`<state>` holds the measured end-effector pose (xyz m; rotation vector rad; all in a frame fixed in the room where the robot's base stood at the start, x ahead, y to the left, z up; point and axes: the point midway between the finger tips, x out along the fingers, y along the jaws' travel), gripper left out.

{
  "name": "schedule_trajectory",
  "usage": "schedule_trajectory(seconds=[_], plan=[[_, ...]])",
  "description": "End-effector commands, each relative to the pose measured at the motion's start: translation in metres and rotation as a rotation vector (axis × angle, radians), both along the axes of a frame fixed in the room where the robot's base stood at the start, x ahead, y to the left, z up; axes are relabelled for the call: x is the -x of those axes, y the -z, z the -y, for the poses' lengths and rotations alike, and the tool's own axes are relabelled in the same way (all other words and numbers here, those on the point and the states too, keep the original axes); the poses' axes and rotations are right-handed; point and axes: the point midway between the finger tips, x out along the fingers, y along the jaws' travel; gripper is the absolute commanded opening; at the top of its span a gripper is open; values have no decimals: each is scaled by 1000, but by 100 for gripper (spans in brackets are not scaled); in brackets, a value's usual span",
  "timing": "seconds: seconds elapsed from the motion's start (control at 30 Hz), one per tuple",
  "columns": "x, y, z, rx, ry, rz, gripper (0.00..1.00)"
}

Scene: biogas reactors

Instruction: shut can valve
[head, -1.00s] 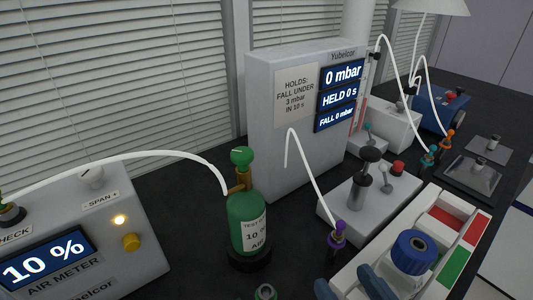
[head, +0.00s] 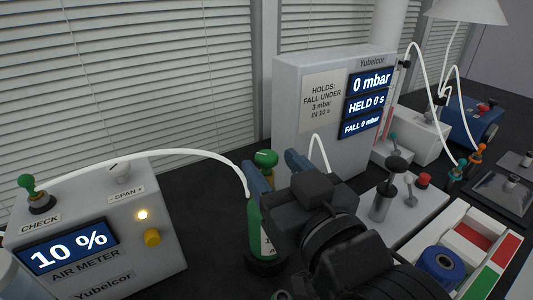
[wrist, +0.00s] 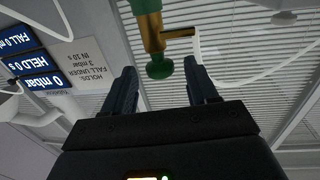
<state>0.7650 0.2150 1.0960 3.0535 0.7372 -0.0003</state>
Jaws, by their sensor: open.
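The green gas can (head: 254,226) stands upright on the dark bench, partly hidden behind my gripper. Its valve has a green round knob (head: 265,158) on top; most of the brass neck is hidden in the head view. In the wrist view, which is upside down, the knob (wrist: 159,68) shows between the fingertips, with the brass side outlet (wrist: 180,33) near it. My gripper (head: 272,165) is open, its two blue-grey fingers either side of the knob. It also shows in the wrist view (wrist: 160,72). I see no contact with the knob.
The air meter (head: 95,235) reads 10 % at the left, with a white hose (head: 150,153) arching to the can. The Yubelcor pressure box (head: 322,110) stands behind, reading 0 mbar. A parts tray (head: 470,240) with a blue reel (head: 440,262) lies at the right.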

Motion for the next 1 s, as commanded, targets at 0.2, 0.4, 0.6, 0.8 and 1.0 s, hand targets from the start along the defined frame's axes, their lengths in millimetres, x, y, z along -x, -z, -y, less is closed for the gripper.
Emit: schedule_trajectory(seconds=[0.2, 0.4, 0.6, 0.8, 1.0], plan=[[-22, -1, -12, 0, -1, 1, 58], [-28, 0, -14, -1, 0, 0, 58], [-27, 0, -14, -1, 0, 0, 55], [-27, 0, -14, 0, 0, 0, 36], [-27, 0, -14, 0, 0, 0, 17]])
